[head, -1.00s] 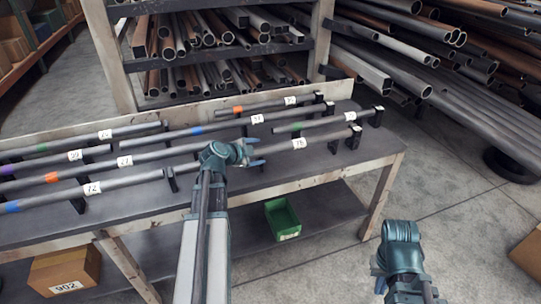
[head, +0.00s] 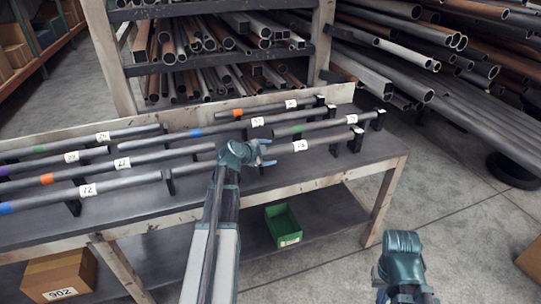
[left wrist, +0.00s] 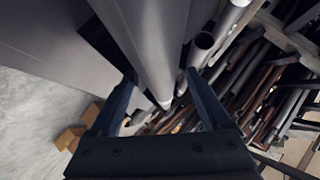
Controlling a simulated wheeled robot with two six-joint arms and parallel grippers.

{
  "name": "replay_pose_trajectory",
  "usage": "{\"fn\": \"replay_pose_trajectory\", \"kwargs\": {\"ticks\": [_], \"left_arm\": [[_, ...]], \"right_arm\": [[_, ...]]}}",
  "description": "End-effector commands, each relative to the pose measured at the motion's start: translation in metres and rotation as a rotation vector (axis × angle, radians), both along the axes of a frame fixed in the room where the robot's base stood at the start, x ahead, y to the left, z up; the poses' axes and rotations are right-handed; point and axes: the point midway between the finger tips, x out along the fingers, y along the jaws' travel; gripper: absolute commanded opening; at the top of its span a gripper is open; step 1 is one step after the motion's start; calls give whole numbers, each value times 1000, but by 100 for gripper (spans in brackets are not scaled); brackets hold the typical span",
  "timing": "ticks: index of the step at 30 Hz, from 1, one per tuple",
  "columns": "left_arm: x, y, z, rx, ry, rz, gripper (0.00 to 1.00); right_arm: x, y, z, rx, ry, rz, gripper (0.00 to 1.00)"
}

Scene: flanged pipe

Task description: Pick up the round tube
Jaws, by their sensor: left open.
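Several round tubes lie on black holders on the workbench (head: 330,172), with white number tags and some coloured bands. My left gripper (head: 268,152) is open at the front-right tube (head: 322,140), which has a white tag. In the left wrist view a grey tube (left wrist: 150,40) runs lengthwise between the spread fingers of my left gripper (left wrist: 160,88); I cannot tell if they touch it. In the head view the gripper hides part of that tube. My right gripper is low at the right, over the floor (head: 402,292); its fingers are not clear.
A rack of pipes (head: 215,58) stands behind the bench, and a large pipe stack (head: 450,80) fills the upper right. A green bin (head: 283,225) sits on the lower shelf. A cardboard box (head: 60,275) is at the lower left.

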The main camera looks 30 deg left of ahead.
Motion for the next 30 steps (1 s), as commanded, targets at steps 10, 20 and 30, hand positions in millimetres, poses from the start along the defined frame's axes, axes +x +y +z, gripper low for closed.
{"fn": "replay_pose_trajectory", "kwargs": {"ticks": [10,20,30], "left_arm": [[-1,0,1,0,0,0,35],[-1,0,1,1,1,-1,0],[-1,0,1,1,1,-1,0]], "right_arm": [[0,0,1,0,0,0,0],[0,0,1,0,0,0,0],[0,0,1,0,0,0,0]]}}
